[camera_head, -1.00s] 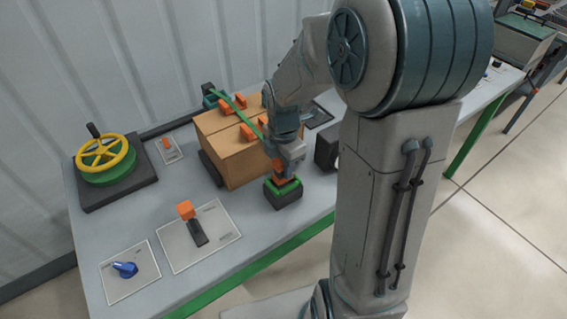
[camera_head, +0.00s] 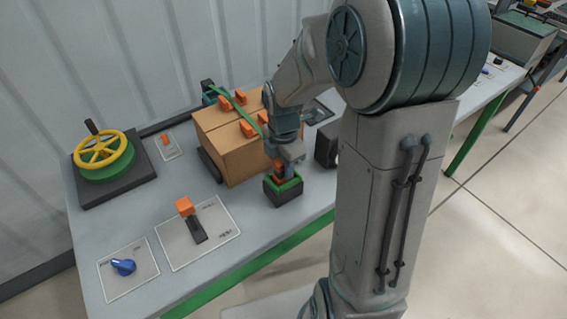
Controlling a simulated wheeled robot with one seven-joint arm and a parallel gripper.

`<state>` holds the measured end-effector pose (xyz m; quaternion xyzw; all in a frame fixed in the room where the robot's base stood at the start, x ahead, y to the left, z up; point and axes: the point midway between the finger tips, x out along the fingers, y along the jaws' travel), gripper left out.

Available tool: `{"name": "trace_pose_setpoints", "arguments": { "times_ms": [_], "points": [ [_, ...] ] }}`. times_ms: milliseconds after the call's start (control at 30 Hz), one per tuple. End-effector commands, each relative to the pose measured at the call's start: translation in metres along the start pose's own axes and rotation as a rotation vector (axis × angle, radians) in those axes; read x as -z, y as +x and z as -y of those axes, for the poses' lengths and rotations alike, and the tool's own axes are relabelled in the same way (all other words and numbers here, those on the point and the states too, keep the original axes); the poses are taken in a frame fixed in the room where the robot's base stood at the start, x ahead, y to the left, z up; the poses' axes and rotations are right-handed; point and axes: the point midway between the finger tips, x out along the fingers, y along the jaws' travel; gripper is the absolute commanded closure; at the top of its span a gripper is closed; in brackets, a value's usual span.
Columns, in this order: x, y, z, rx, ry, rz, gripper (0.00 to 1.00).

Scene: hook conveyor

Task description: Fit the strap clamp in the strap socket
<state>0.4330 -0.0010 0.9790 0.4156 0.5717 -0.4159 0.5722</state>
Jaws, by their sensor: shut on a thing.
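The orange strap clamp (camera_head: 277,177) is at the end of the green strap (camera_head: 233,103), which runs over the cardboard box. My gripper (camera_head: 283,170) points down and is shut on the clamp, hiding much of it. The strap socket (camera_head: 289,196) is a dark block with a green rim, on the table in front of the box. The clamp's lower part is at or within the green rim. I cannot tell how deep it sits.
The cardboard box (camera_head: 241,160) with orange corner pieces stands just behind the socket. A lever panel (camera_head: 222,226), a blue knob (camera_head: 123,267) and a yellow handwheel (camera_head: 103,152) lie to the left. A dark block (camera_head: 326,151) stands to the right.

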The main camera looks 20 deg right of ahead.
Motion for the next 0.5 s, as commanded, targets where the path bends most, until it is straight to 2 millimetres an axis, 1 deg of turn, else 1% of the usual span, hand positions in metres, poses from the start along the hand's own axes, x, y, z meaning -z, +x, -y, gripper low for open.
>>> {"name": "trace_pose_setpoints", "arguments": {
  "times_ms": [333,467,500],
  "points": [
    [0.0,0.0078,0.0,0.0,0.0,0.0,0.97],
    [0.0,0.0067,0.0,0.0,0.0,0.0,0.97],
    [0.0,0.0067,0.0,0.0,0.0,0.0,0.69]
  ]
}}
